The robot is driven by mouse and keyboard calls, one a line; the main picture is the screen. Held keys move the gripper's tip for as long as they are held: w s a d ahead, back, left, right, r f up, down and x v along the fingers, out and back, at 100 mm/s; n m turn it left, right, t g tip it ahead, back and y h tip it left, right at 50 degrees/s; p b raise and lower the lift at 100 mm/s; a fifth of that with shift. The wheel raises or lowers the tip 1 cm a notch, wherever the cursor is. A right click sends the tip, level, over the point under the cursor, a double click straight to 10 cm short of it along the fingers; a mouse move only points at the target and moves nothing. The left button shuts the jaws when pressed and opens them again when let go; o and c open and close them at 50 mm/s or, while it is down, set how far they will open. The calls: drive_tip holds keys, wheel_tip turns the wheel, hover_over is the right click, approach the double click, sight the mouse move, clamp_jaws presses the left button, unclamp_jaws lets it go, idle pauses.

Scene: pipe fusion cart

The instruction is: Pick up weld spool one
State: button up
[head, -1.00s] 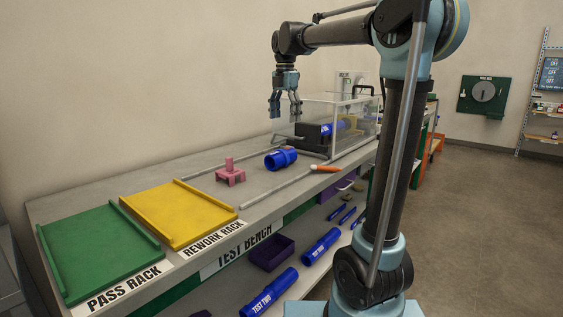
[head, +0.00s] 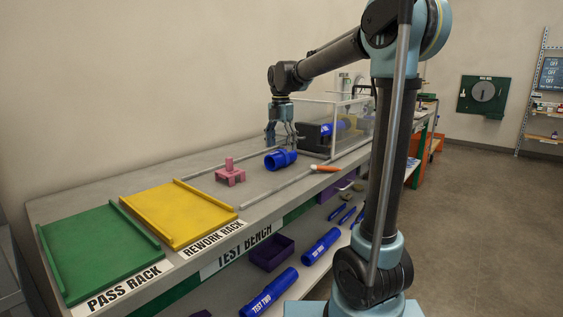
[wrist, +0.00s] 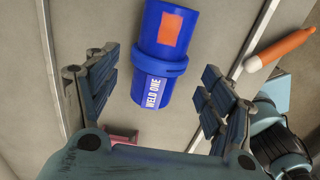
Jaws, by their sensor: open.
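Weld spool one (head: 281,160) is a blue pipe piece with a raised collar, lying on the test bench between two rails. In the wrist view the spool (wrist: 160,55) shows an orange patch and a "WELD ONE" label, and it lies between and beyond my spread fingers. My gripper (head: 281,141) is open and empty, pointing down just above and behind the spool. In the wrist view my gripper's fingers (wrist: 152,92) stand on either side of the spool's labelled end, apart from it.
A pink stand (head: 230,175) is left of the spool. An orange-tipped tool (head: 322,168) lies by the front rail. A clear enclosure (head: 352,118) stands to the right. Yellow (head: 180,213) and green (head: 100,255) racks are at the left. Blue test tubes (head: 322,245) lie on the lower shelf.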

sight(281, 156)
drive_tip(key=shift+w+f, duration=0.15)
drive_tip(key=shift+f, duration=2.65)
drive_tip(key=c, duration=1.2)
